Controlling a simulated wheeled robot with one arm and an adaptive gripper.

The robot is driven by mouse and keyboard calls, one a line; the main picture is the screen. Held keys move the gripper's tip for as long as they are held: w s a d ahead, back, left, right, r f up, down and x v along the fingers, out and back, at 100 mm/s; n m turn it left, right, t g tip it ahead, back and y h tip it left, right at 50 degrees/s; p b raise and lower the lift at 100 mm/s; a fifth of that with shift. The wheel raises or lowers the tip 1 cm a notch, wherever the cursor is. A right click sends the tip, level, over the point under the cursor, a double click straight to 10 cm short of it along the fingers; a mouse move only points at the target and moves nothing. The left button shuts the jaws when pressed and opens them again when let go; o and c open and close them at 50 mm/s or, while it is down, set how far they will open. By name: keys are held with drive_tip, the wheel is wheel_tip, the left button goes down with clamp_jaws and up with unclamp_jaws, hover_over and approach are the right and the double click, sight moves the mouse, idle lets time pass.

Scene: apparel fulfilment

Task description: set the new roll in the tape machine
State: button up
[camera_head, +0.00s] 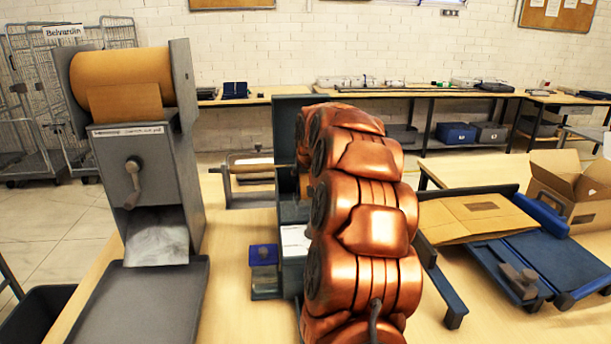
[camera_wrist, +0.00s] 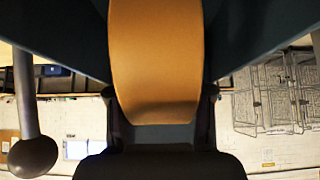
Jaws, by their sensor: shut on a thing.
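The tape machine (camera_head: 292,105) stands on the bench behind my copper arm, which covers most of it in the head view. Its dark upright panel and a pale labelled lower part show. In the wrist view a tan roll (camera_wrist: 155,55) lies between my gripper's (camera_wrist: 160,100) dark fingers, with dark panels of the machine close on both sides. My gripper is shut on this roll. A grey lever (camera_wrist: 30,120) shows at the left of the wrist view. The gripper is hidden behind my arm in the head view, and I cannot tell whether the roll is seated.
A paper dispenser (camera_head: 160,180) with a large kraft roll, a crank and a dark tray (camera_head: 140,300) stands at the left. A small blue-topped container (camera_head: 263,255) is beside the machine. Flat cardboard (camera_head: 470,215), blue racks and an open carton (camera_head: 570,185) fill the right.

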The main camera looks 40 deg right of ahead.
drive_tip(key=o, duration=1.4)
drive_tip(key=shift+c, duration=0.2)
wheel_tip(320, 180, up, 14)
drive_tip(key=p, duration=0.4)
drive_tip(key=shift+a, duration=0.1)
idle(1.0)
